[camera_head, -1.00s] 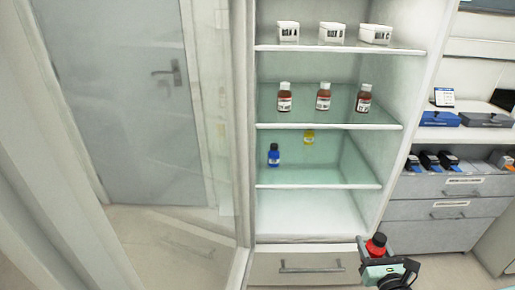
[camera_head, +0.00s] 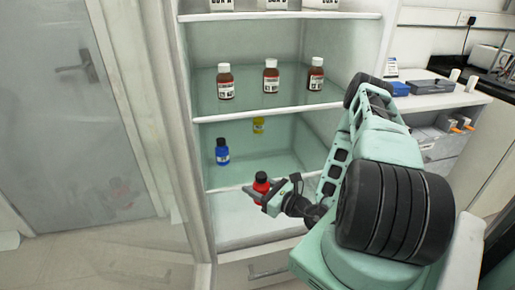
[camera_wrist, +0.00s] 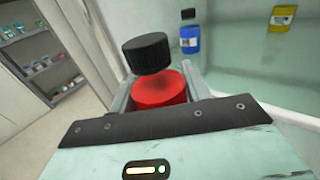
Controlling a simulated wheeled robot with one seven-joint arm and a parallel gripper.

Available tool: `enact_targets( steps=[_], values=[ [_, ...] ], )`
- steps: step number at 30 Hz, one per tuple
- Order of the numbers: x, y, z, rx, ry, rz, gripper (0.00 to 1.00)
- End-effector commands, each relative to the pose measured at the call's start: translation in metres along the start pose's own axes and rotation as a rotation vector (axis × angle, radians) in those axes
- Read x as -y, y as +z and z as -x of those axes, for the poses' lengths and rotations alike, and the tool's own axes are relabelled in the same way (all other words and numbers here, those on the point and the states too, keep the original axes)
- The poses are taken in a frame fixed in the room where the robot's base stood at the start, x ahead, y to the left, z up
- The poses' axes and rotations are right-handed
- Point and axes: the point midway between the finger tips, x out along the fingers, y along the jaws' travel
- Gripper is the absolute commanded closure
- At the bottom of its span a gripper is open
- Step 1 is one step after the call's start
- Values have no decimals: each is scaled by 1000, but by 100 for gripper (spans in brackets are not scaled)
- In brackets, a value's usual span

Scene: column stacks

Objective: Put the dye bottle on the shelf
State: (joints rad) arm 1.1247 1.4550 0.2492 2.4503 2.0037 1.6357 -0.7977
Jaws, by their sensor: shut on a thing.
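The red dye bottle with a black cap (camera_head: 261,185) is held in my gripper (camera_head: 264,196), in front of the cabinet just below the glass shelf (camera_head: 290,165) with the other dye bottles. In the wrist view the red bottle (camera_wrist: 160,88) sits between the two fingers of my gripper (camera_wrist: 158,95), with its cap toward the top of the picture. A blue bottle (camera_head: 222,152) stands at the left front of that shelf, and a yellow bottle (camera_head: 259,125) stands farther back. Both also show in the wrist view, blue (camera_wrist: 189,38) and yellow (camera_wrist: 281,17).
Several brown bottles (camera_head: 270,76) stand on the shelf above, with white boxes (camera_head: 277,5) higher up. The cabinet's side panel (camera_head: 185,130) is at left. The shelf right of the blue bottle looks free. A counter (camera_head: 435,100) with equipment is at right.

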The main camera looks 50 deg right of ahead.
Motion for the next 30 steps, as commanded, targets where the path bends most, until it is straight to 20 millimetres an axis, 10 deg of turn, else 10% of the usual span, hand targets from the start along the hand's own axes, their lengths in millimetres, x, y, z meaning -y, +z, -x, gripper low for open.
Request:
enact_targets(
  steps=[9, 30],
  values=[
    [66, 34, 27, 3, 11, 5, 80],
    [106, 49, 7, 15, 5, 0, 80]
  ],
)
